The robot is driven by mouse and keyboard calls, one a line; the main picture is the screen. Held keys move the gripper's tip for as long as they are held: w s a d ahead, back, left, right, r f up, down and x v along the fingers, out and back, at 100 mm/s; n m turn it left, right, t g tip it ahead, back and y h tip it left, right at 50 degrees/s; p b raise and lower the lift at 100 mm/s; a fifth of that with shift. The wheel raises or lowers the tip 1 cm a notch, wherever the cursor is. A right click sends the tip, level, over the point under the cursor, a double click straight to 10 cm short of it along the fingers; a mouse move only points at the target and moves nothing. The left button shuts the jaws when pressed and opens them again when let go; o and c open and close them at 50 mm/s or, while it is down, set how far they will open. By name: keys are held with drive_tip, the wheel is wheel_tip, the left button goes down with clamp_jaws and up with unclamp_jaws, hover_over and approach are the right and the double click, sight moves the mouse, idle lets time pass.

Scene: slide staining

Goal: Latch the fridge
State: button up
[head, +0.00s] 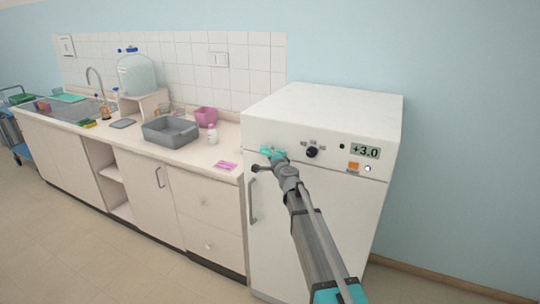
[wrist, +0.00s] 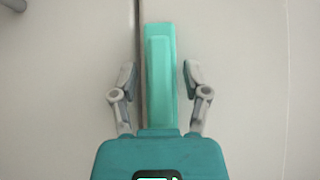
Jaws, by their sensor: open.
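The white fridge (head: 330,215) stands at the right end of the counter, its door flush with its front. A teal bar, which looks like its latch (wrist: 160,75), lies along the dark seam (wrist: 138,40) between door and control panel, on the panel side and not across the seam. My gripper (wrist: 158,78) is open, with one finger on each side of the bar and a gap to both. In the head view, my gripper (head: 264,160) is at the fridge's upper left front and partly hides this spot.
A grey door handle (head: 252,200) is below my gripper. A black knob (head: 312,152) and a +3.0 display (head: 365,151) are on the panel to its right. The counter (head: 190,153) at left holds a grey basin (head: 171,137) and a pink tub (head: 206,117).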

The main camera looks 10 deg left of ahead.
clamp_jaws()
